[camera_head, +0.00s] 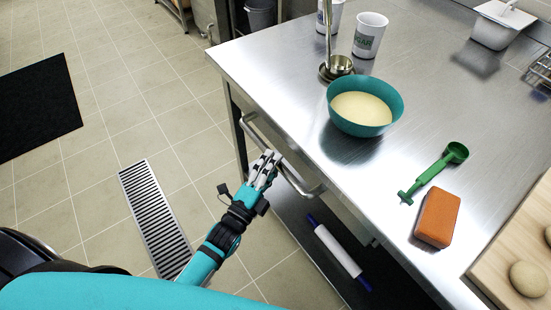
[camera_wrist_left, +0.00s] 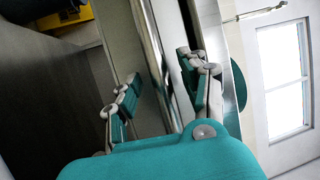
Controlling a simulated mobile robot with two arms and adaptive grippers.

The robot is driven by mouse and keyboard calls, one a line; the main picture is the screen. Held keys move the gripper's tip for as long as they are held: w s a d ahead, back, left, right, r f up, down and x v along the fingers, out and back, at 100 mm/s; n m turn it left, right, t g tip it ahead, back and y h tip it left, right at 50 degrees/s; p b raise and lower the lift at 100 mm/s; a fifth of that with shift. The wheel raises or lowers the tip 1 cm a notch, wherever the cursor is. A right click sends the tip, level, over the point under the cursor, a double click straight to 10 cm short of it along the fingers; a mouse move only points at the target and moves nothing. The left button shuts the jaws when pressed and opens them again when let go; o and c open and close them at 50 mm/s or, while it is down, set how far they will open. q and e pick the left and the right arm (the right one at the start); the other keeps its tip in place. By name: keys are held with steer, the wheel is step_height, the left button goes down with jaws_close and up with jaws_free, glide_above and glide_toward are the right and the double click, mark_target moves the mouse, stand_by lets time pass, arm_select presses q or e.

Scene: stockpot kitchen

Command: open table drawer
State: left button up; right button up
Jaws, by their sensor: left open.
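The table drawer shows a long bar handle (camera_head: 303,189) under the steel table's left edge; its front looks flush beneath the tabletop. My left gripper (camera_head: 266,166) is at the middle of the handle, with its fingers pointing toward the drawer front. In the left wrist view the handle bar (camera_wrist_left: 150,45) runs between the spread fingers of my left gripper (camera_wrist_left: 163,90), which is open. I cannot tell whether a finger touches the bar. Part of the handle is hidden behind the fingers in the head view. My right gripper is in neither view.
A rolling pin (camera_head: 340,254) lies below the table. The floor left of the table is clear around a drain grate (camera_head: 155,215).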

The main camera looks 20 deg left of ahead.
arm_select(q)
steer(key=shift+x, duration=0.85)
steer(key=shift+c, duration=0.4)
jaws_close()
